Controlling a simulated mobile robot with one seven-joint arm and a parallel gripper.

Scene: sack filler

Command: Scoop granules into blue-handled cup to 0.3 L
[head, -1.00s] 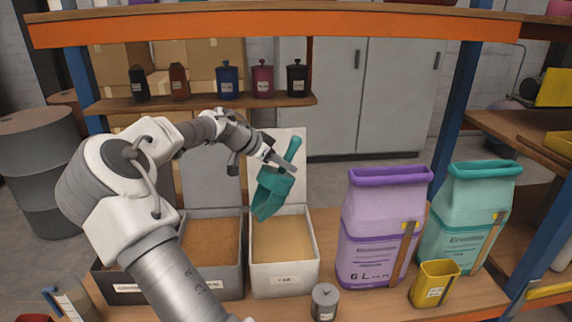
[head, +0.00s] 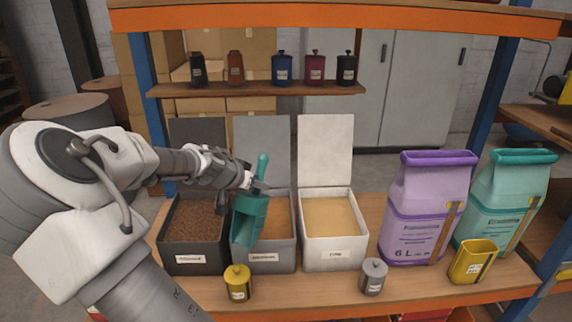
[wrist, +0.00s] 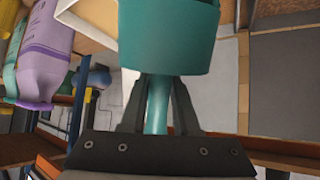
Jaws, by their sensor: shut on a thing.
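My gripper (head: 256,186) is shut on the upright handle of a teal scoop (head: 249,220). The scoop hangs at the left part of the middle grey bin (head: 270,263), overlapping its left edge; I cannot tell its height or whether it holds granules. In the wrist view my gripper (wrist: 157,95) clasps the teal handle, with the scoop body (wrist: 170,40) beyond the fingers. The middle bin holds brownish granules (head: 280,227). The blue-handled cup is not in view now.
A dark bin (head: 196,262) with dark brown granules stands left; a white bin (head: 330,255) with tan granules stands right. A yellow jar (head: 238,285) and grey jar (head: 374,278) stand in front. Purple sack (head: 420,220), teal sack (head: 490,215) and yellow container (head: 470,262) are right.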

